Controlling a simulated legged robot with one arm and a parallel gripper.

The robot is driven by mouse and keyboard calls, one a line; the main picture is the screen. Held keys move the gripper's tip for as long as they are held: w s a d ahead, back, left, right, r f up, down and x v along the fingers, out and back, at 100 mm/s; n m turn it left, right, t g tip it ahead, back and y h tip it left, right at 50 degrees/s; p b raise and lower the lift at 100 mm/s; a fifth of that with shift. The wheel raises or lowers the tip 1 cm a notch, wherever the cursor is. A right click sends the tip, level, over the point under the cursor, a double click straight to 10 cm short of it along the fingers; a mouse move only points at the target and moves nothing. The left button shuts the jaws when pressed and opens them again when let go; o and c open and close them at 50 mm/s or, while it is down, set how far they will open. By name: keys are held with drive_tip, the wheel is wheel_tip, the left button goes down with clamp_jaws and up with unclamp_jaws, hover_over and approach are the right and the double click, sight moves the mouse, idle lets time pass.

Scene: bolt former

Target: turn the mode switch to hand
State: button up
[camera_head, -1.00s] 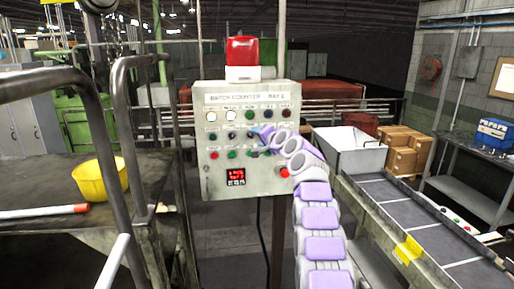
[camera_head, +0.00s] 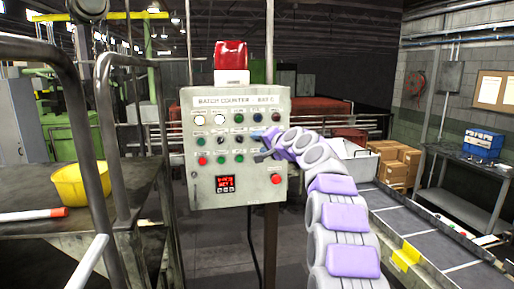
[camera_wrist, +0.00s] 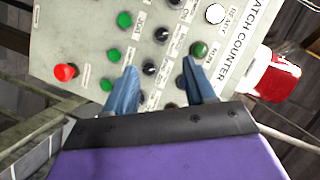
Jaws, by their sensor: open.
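The grey control panel (camera_head: 212,107), labelled "BATCH COUNTER", carries rows of lamps, buttons and black rotary switches. In the wrist view, the panel appears rotated. Black rotary knobs show there, one (camera_wrist: 149,68) between my blue fingers and another (camera_wrist: 162,34) beyond the fingertips. Their small labels are not readable, so I cannot tell which is the mode switch. My gripper (camera_wrist: 158,66) is open, its fingers pointing at the panel on either side of the nearer knob. Contact cannot be told. In the head view, my gripper (camera_head: 264,146) covers part of the panel's right side.
A red push button (camera_head: 276,179) sits low on the panel, left of the fingers in the wrist view (camera_wrist: 65,72). Green buttons (camera_wrist: 113,55) lie close to the left finger. A red beacon (camera_head: 230,55) tops the panel. Metal railings stand left; a conveyor (camera_head: 400,222) runs right.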

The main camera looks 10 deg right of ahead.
drive_tip(key=shift+v, duration=1.75)
drive_tip(key=shift+f+b, duration=0.1)
drive_tip(key=shift+b, duration=0.2)
drive_tip(key=s+a+f+n+g+b, duration=0.1)
drive_tip(key=s+a+f+n+g, duration=0.2)
drive_tip(key=s+f, duration=0.45)
drive_tip(key=s+a+f+g, duration=0.3)
drive_tip(key=s+a+f, duration=0.15)
drive_tip(key=s, duration=0.65)
drive_tip(key=s+a+f+n+g+b, duration=0.1)
drive_tip(key=s+a+f+n+g, duration=0.15)
drive_tip(key=s+a+f, duration=0.45)
drive_tip(key=s+d+f+n+g+h, duration=0.1)
drive_tip(key=s+f, duration=0.4)
drive_tip(key=s, duration=0.7)
drive_tip(key=s+d+f+g+h, duration=0.2)
drive_tip(key=s+d+f+g, duration=0.2)
drive_tip(key=s, duration=0.9)
drive_tip(key=s+d+f+n+g+h+b, duration=0.1)
drive_tip(key=s+f, duration=0.5)
drive_tip(key=s, duration=0.7)
drive_tip(key=shift+d+n+g+h, duration=0.35)
drive_tip(key=shift+d+g+h, duration=0.35)
drive_tip(key=shift+d+g, duration=0.35)
drive_tip(key=shift+w, duration=0.1)
drive_tip(key=shift+c, duration=0.2)
